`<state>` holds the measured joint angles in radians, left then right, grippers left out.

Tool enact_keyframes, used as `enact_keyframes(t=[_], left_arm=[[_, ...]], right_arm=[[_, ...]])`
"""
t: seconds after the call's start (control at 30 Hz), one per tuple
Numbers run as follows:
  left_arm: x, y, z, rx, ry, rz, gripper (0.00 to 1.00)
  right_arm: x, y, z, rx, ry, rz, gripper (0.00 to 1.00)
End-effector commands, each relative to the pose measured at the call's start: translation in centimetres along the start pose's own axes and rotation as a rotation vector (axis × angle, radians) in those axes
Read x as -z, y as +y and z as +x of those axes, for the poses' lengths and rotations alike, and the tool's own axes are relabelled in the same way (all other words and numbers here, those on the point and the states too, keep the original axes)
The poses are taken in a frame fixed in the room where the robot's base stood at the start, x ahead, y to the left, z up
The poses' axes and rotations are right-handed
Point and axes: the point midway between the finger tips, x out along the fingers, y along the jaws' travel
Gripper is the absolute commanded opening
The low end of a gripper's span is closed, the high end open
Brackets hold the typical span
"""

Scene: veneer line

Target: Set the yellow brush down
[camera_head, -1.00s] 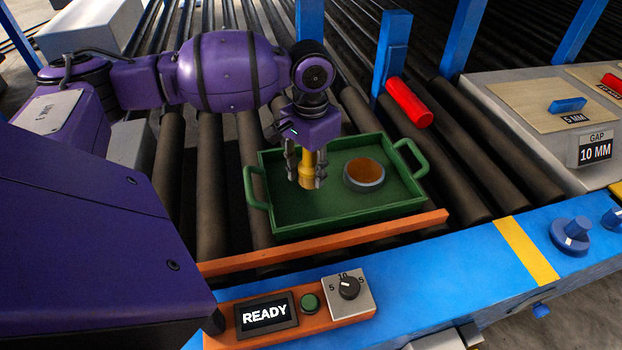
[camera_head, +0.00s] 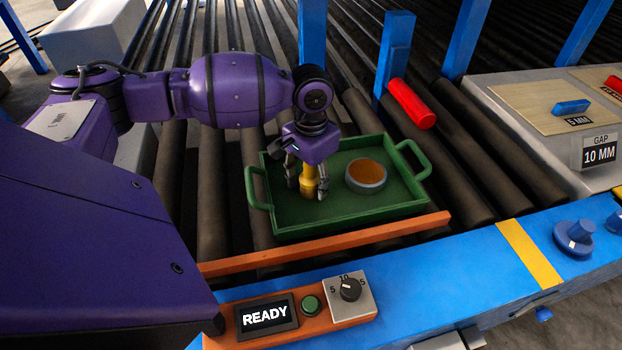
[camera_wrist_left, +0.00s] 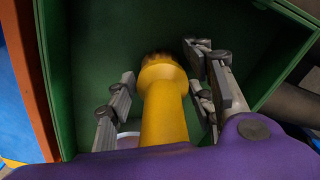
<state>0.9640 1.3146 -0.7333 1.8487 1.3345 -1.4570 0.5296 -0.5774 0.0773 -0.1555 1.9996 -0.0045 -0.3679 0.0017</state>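The yellow brush (camera_head: 308,184) stands about upright, bristle end down, in the left part of the green tray (camera_head: 340,222). Its lower end appears to rest on the tray floor. My left gripper (camera_head: 307,191) is around the brush from above, with its fingers apart. In the left wrist view the yellow brush (camera_wrist_left: 164,108) is between the two grey fingers, with a gap on each side. Its dark bristle end points away from the wrist. My right gripper is not in view.
A round pot with an orange-brown top (camera_head: 366,174) stands in the tray, right of the brush. An orange bar (camera_head: 330,243) runs along the tray's front. A red cylinder (camera_head: 412,103) lies by a blue post. The control panel (camera_head: 266,315) reads READY.

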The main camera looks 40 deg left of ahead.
Motion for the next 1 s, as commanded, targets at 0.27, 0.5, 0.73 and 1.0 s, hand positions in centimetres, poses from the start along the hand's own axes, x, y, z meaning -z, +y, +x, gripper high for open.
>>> enact_keyframes(t=[0.27, 0.5, 0.73, 1.0], left_arm=[[0.0, 0.0, 0.0, 0.0, 0.0, 0.0, 0.54], [0.1, -0.1, -2.5, 0.001, 0.004, -0.001, 0.54], [0.1, 0.0, -7.6, 0.001, 0.006, -0.001, 0.54], [0.0, -0.1, -11.6, 0.001, 0.001, -0.001, 0.54]], right_arm=[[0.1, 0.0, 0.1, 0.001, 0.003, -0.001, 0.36], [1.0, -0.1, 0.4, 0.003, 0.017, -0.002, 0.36], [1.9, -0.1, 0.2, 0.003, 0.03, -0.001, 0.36], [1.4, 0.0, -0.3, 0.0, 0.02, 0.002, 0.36]])
